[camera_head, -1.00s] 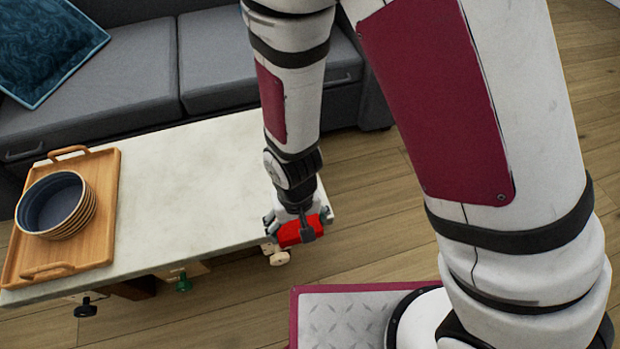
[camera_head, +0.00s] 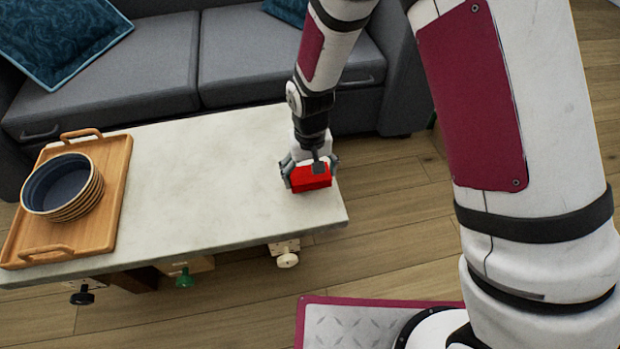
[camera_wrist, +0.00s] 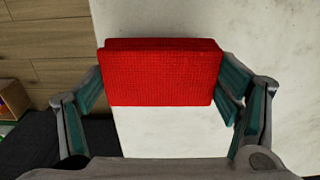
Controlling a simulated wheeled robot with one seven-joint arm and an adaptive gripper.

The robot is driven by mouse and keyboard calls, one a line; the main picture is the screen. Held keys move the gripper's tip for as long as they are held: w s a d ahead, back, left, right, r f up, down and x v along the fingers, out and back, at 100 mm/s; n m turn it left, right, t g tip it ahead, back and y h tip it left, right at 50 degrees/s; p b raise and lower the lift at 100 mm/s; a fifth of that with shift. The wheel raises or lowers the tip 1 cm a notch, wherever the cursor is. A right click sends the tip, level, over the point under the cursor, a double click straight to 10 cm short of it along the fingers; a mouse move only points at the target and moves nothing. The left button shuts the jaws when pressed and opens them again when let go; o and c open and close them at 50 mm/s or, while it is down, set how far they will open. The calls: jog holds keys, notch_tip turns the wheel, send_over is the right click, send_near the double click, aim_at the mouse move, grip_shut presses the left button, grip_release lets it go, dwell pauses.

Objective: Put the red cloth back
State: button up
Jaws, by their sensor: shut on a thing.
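The red cloth (camera_head: 311,178) is a folded, block-like bundle near the right end of the pale table (camera_head: 205,185). My gripper (camera_head: 309,172) is shut on it from above. In the wrist view the red cloth (camera_wrist: 160,75) fills the space between the two fingers, with the pale tabletop behind it. I cannot tell whether the cloth touches the tabletop or hangs just above it.
A wooden tray (camera_head: 112,200) with a stack of dark blue bowls (camera_head: 62,188) stands at the table's left end. Knobs in white (camera_head: 288,260), green (camera_head: 184,279) and black (camera_head: 82,297) show under the front edge. The grey sofa (camera_head: 245,65) stands behind. The table's middle is clear.

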aim_at(310, 173)
jog(key=shift+f, duration=0.85)
jog(key=shift+f+b, duration=0.15)
jog(key=shift+b, duration=0.25)
jog(key=o, duration=1)
jog(key=shift+o, duration=0.2)
notch_tip(310, 173, up, 11)
jog(key=p, duration=0.4)
jog(key=shift+r+p, duration=0.2)
jog(key=shift+p, duration=0.15)
jog(key=shift+r, duration=0.5)
